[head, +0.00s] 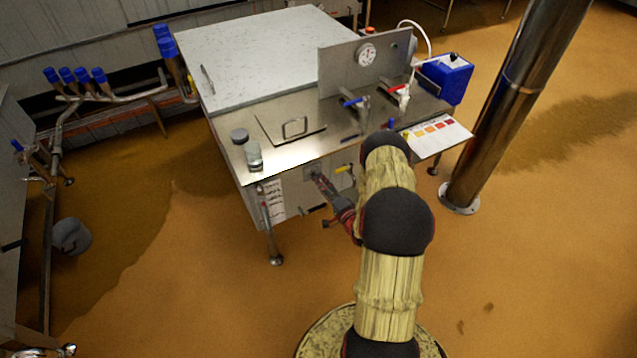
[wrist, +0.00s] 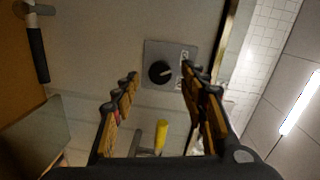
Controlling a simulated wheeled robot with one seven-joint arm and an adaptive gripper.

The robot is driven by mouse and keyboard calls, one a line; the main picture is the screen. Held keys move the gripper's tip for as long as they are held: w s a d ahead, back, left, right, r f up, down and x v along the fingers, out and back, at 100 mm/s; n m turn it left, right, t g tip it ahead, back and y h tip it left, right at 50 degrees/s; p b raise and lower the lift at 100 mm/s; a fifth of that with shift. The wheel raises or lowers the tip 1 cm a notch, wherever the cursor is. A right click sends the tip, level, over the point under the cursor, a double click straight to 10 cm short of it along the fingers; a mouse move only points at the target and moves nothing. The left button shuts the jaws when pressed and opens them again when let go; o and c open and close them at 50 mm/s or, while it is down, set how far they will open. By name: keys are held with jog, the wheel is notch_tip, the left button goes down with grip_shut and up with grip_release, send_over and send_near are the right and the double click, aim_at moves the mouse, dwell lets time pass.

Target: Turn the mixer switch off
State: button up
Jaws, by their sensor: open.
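The mixer switch (wrist: 160,72) is a round black knob with a pale pointer mark on a grey square plate, seen between my fingers in the wrist view. Small markings on the plate are too small to read. My gripper (wrist: 158,79) is open and empty, its two fingers spread to either side of the knob. It appears short of the plate, and I see no contact.
A yellow-handled valve (head: 345,169) sits right of the switch; it also shows in the wrist view (wrist: 160,137). A black handle (head: 313,210) juts out below. A glass jar (head: 253,156) stands on the vat top. A steel column (head: 510,100) rises at right. The floor in front is clear.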

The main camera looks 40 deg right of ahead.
jog(key=f+v, duration=0.1)
jog(key=v, duration=0.8)
jog(key=shift+s+r, duration=0.2)
jog(key=shift+r, duration=0.25)
